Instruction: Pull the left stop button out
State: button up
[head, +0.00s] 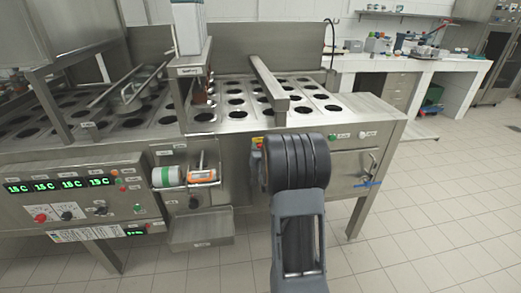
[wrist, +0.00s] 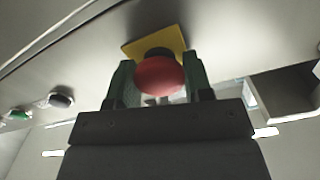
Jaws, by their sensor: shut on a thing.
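In the wrist view, a red mushroom-shaped stop button (wrist: 158,77) stands on a yellow square plate (wrist: 181,38) fixed to the grey metal panel. My gripper (wrist: 158,80) has one finger on each side of the red head and is shut on it. In the head view, a bit of yellow plate (head: 257,140) shows just beside my dark arm. My arm hides most of the gripper and the button there.
A steel cup filler with a perforated top (head: 225,110) fills the left and middle. Its left control panel (head: 75,200) has green displays and a red knob (head: 40,217). A small shelf (head: 202,230) juts out low. Tiled floor (head: 440,210) is open at right.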

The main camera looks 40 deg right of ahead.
jog(key=shift+s+a+f+b, duration=0.1)
jog(key=shift+s+f+b, duration=0.1)
jog(key=shift+b, duration=0.55)
jog(key=shift+c, duration=0.2)
jog(key=shift+s+a+r, duration=0.1)
jog(key=shift+s+a, duration=0.05)
jog(key=shift+s, duration=0.05)
jog(key=o, duration=1.3)
jog(key=shift+s+r, duration=0.1)
jog(key=shift+s, duration=0.1)
